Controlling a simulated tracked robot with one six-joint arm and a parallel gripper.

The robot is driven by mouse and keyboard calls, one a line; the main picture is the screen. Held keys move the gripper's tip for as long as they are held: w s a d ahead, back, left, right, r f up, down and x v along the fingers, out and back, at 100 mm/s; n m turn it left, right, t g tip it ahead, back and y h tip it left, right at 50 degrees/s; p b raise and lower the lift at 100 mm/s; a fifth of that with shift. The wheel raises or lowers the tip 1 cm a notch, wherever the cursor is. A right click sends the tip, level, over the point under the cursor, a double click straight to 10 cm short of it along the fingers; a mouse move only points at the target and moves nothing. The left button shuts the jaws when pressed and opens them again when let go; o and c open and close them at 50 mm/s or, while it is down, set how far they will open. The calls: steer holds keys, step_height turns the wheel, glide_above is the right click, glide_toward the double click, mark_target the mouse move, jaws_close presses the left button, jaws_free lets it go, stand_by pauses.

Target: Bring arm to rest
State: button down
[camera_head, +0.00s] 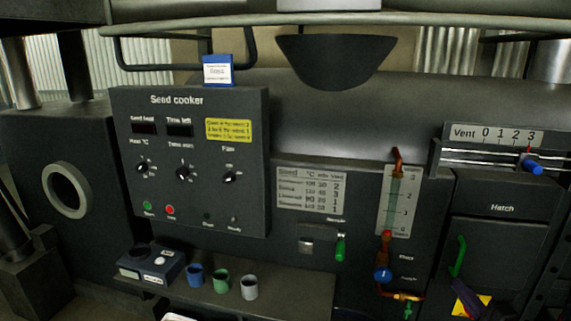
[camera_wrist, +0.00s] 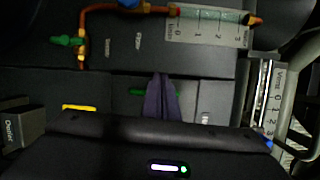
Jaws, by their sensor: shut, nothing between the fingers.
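My gripper (camera_head: 464,294) shows at the lower right in the head view, as dark purple fingers in front of the hatch (camera_head: 503,232) front. In the wrist view my gripper (camera_wrist: 161,78) reaches up from the bottom middle. Its two tapered fingers are together with nothing between them. The hatch's green handle (camera_head: 459,256) is just above the fingers in the head view; in the wrist view it is partly hidden behind them. I cannot tell whether the fingers touch the hatch. Most of my arm is outside the head view.
The seed cooker panel (camera_head: 190,165) stands at the left. Blue, green and white cups (camera_head: 249,287) stand on a low shelf (camera_head: 290,297). The sight gauge (camera_head: 394,200) with copper pipes and the vent slider's blue knob (camera_head: 531,167) are close to my gripper.

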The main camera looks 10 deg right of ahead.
steer(key=s+a+f+n+g+y, duration=0.2)
steer(key=s+a+f+g+y, duration=0.15)
steer(key=a, duration=0.65)
steer(key=s+a+f+n+g+y, duration=0.25)
steer(key=a+g+y, duration=0.25)
steer(key=a, duration=0.5)
steer(key=s+a+r+n+g+h, duration=0.3)
steer(key=s+a+n+g, duration=0.2)
steer(key=s+a+g, duration=0.3)
steer(key=s+a+r+n+t+h, duration=0.4)
steer(key=a+r+n, duration=0.4)
steer(key=r, duration=0.5)
steer(key=shift+s+a+r+n+h, duration=0.15)
steer(key=shift+s+a+n+h, duration=0.2)
steer(key=shift+s+n+h, duration=0.35)
steer(key=shift+w+d, duration=0.1)
steer(key=shift+w, duration=0.1)
